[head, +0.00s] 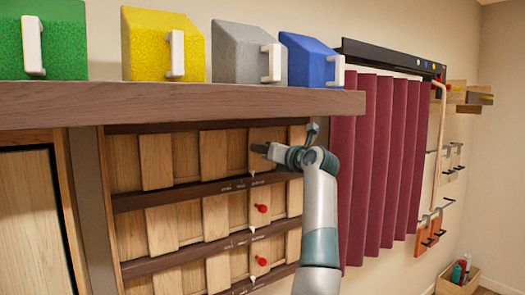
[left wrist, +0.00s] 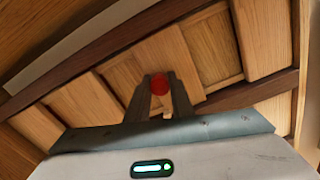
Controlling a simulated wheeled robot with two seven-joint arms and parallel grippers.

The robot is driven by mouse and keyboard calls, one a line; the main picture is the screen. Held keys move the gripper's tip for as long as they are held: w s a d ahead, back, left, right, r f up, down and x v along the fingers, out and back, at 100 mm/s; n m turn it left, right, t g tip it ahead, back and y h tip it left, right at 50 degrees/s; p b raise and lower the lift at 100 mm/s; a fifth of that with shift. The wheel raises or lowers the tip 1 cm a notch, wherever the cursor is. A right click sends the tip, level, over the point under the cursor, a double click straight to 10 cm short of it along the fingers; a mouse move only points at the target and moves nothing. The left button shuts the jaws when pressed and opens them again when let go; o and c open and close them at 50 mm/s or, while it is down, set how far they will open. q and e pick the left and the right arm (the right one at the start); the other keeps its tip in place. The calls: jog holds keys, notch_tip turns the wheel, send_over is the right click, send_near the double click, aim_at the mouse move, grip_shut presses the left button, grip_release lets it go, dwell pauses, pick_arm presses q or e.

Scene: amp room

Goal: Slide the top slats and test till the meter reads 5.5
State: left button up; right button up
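The wooden slat panel (head: 160,232) has three rows of upright slats between dark rails. The top row holds pale slats (head: 214,154) in front of wood backing. My left gripper (head: 262,150) is at the right part of this top row. In the left wrist view its fingers close on both sides of a red knob (left wrist: 159,83), which it hides in the head view. The lower rows show their own red knobs, one in the middle row (head: 262,208) and one in the bottom row (head: 261,260). Small white marks stand on the rails. I see no readable meter. My right gripper is out of view.
A wooden shelf (head: 180,101) juts out above the panel, close over my left arm. It carries green (head: 60,40), yellow (head: 148,45), grey (head: 237,52) and blue (head: 307,60) blocks with white handles. A dark red curtain (head: 385,160) hangs at right.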

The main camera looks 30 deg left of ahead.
pick_arm(q)
grip_shut()
jog(key=shift+s+a+f+b, duration=0.25)
jog(key=shift+s+b, duration=0.2)
jog(key=shift+b, duration=0.3)
jog(key=shift+s+a+r+b, duration=0.1)
jog(key=shift+s+b, duration=0.15)
jog(key=shift+s, duration=0.1)
jog(key=shift+s+a+r+b, duration=0.1)
jog(key=shift+s+b, duration=0.1)
jog(key=shift+s, duration=0.15)
jog(key=shift+s+a+r, duration=0.1)
jog(key=shift+s, duration=0.1)
jog(key=o, duration=0.7)
grip_release()
jog(key=shift+w, duration=0.15)
jog(key=shift+o, duration=0.2)
